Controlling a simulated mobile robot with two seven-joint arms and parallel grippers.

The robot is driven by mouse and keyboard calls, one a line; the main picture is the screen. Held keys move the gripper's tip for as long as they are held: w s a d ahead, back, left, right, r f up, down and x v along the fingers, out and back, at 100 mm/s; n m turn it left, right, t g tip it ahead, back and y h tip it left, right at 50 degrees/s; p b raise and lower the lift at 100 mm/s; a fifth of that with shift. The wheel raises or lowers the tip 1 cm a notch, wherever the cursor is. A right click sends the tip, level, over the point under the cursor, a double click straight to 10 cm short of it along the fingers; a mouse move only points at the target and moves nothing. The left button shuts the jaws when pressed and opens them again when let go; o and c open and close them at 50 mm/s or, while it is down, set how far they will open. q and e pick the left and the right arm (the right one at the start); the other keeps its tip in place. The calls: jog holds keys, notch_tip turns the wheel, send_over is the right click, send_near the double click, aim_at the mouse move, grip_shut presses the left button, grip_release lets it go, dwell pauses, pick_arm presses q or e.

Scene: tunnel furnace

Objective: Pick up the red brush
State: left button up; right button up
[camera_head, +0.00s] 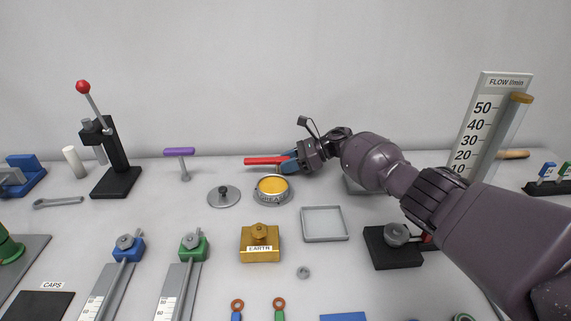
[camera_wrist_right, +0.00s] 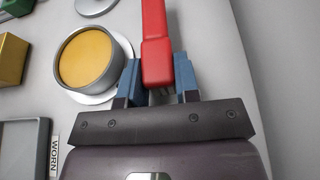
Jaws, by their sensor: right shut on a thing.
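The red brush (camera_head: 262,161) is held by its red body in my right gripper (camera_head: 292,161), near the back of the table in the head view. In the right wrist view the red brush (camera_wrist_right: 155,45) lies between the two blue fingers of my right gripper (camera_wrist_right: 158,80), which are shut on it. Its far end runs out of the top of that picture. I cannot tell whether it is clear of the table. My left gripper is not in view.
A round grey dish with a yellow top (camera_head: 272,189) stands just in front of the brush. A grey lid (camera_head: 224,196) and a purple-handled tool (camera_head: 180,153) are to the left. An empty grey tray (camera_head: 325,224) and a brass EARTH block (camera_head: 260,242) are nearer.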

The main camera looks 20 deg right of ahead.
notch_tip(320, 180, up, 20)
jog(key=p, duration=0.1)
jog(key=shift+f+p, duration=0.15)
jog(key=shift+p, duration=0.25)
dwell(0.3)
